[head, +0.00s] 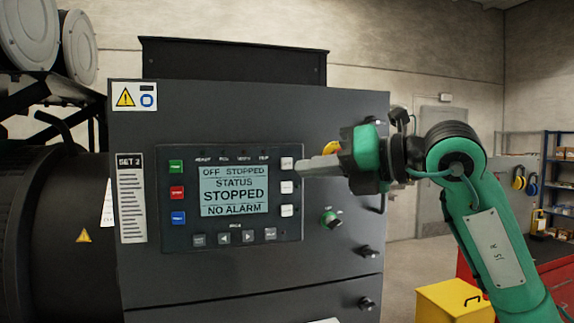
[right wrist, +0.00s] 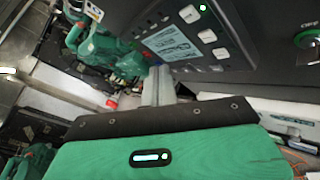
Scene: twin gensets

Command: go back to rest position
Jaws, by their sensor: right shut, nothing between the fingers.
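My right gripper (head: 304,166) is shut and empty, with its fingertips just in front of the right column of white buttons on the SET 2 control panel. It also shows in the right wrist view (right wrist: 157,78), pointing toward the panel's edge; whether it touches a button I cannot tell. The control panel (head: 180,236) has a lit screen (head: 234,191) reading "OFF STOPPED", "STATUS STOPPED" and "NO ALARM". My green right arm reaches in from the lower right. My left gripper is not in view.
The dark genset cabinet (head: 250,277) fills the middle, with a selector switch (head: 330,218) and latches on its right side. A yellow box (head: 452,302) and a red cabinet (head: 466,272) stand at lower right. Blue shelving (head: 548,182) is at the far right.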

